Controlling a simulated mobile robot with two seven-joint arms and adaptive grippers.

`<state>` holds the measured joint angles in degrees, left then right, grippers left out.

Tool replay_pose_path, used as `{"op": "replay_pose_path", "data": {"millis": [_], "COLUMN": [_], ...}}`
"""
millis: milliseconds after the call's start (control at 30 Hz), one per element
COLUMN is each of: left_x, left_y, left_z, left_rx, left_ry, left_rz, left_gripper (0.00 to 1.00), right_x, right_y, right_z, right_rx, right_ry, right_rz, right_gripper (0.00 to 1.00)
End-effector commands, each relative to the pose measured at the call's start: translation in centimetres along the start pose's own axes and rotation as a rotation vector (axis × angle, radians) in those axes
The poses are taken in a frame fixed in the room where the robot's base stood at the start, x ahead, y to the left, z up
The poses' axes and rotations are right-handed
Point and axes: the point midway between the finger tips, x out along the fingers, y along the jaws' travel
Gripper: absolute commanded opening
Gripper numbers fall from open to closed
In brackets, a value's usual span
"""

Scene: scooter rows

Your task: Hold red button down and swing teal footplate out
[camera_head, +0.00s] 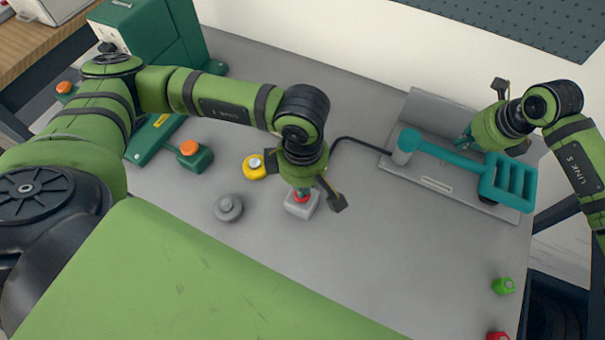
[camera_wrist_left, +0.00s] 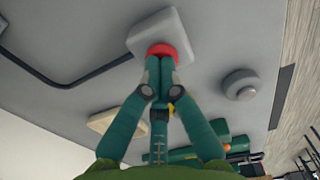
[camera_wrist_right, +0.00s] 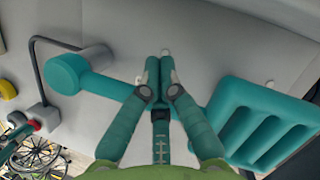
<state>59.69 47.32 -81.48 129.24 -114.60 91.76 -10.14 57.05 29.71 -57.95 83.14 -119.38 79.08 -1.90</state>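The red button (camera_head: 301,196) sits on a small grey box (camera_head: 303,210) on the bench. My left gripper (camera_wrist_left: 160,60) is shut, pointing down, with its fingertips at the red button (camera_wrist_left: 162,49); they appear to touch it, but how far it is pressed is hidden. The teal footplate (camera_head: 510,182) is slotted and joins a teal bar (camera_head: 438,151) running to a round pivot (camera_head: 410,140) on a grey base. It also shows in the right wrist view (camera_wrist_right: 262,125). My right gripper (camera_wrist_right: 160,65) is shut and empty, its fingertips beside the bar on the wall side; contact is unclear.
A black cable (camera_head: 352,140) runs from the button box to the grey base (camera_head: 405,172). A grey knob (camera_head: 228,208), yellow piece (camera_head: 254,168) and green machine (camera_head: 158,35) are at left. Green (camera_head: 503,286) and red (camera_head: 497,336) pieces lie front right, with clear bench between.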

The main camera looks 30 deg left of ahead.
Motion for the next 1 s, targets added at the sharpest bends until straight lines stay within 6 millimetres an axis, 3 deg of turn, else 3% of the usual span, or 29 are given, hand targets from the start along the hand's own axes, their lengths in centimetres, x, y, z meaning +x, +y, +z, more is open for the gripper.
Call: {"op": "replay_pose_path", "data": {"millis": [567, 1000], "left_x": [0.1, 0.1], "left_y": [-0.1, -0.1], "left_z": [0.0, 0.0], "left_rx": [0.001, 0.001], "left_ry": [-0.001, 0.000], "left_rz": [-0.002, -0.002], "left_gripper": [0.00, 0.00], "right_x": [0.8, 0.3], "right_y": [0.1, 1.5], "right_z": [-0.4, -1.8], "right_rx": [-0.001, -0.002], "right_ry": [0.001, 0.001], "right_rz": [0.000, -0.001], "right_gripper": [0.00, 0.00]}}
